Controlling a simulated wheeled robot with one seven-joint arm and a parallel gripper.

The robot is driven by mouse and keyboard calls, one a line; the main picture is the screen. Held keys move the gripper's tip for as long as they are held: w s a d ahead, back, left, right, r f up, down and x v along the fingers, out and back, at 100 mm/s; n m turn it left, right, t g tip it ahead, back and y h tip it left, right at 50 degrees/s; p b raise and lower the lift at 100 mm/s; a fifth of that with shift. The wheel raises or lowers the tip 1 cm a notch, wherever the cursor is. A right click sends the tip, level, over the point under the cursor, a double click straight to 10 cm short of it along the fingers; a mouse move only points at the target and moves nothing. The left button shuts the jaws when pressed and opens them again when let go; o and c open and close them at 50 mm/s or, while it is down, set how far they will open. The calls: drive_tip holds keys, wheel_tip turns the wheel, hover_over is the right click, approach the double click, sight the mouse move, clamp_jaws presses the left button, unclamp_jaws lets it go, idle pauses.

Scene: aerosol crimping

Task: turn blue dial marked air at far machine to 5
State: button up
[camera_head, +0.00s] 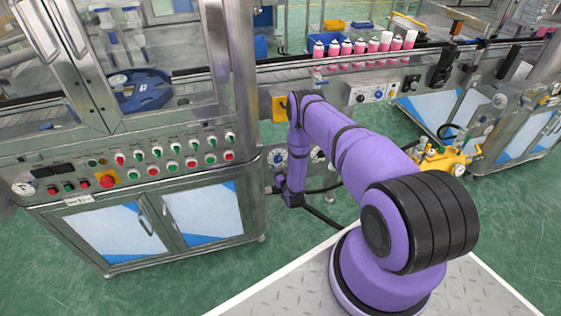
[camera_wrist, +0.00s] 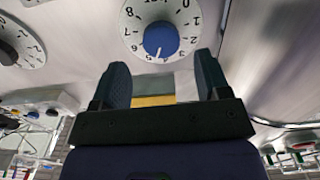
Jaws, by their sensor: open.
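A blue dial (camera_wrist: 161,39) sits on a round white face with black numbers in the wrist view. Its white pointer line points down, close to the 5. No word "air" is readable. My gripper (camera_wrist: 163,75) is open and empty. Its two dark fingers stand apart below the dial, one to each side, and the knob shows in the gap beyond their tips. I see no contact. In the head view, the end of my arm hangs beside round white dials (camera_head: 277,158) on a steel machine, and the fingers cannot be made out there.
A second dial (camera_wrist: 8,50) with a black knob is at the wrist view's left edge. In the head view, a button panel (camera_head: 165,157) lies left, a conveyor with pink cans (camera_head: 346,47) lies behind, and a yellow unit (camera_head: 440,160) stands right.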

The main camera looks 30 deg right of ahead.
sight(279, 160)
drive_tip(key=shift+x, duration=2.35)
drive_tip(key=shift+a, duration=0.1)
drive_tip(key=c, duration=0.9)
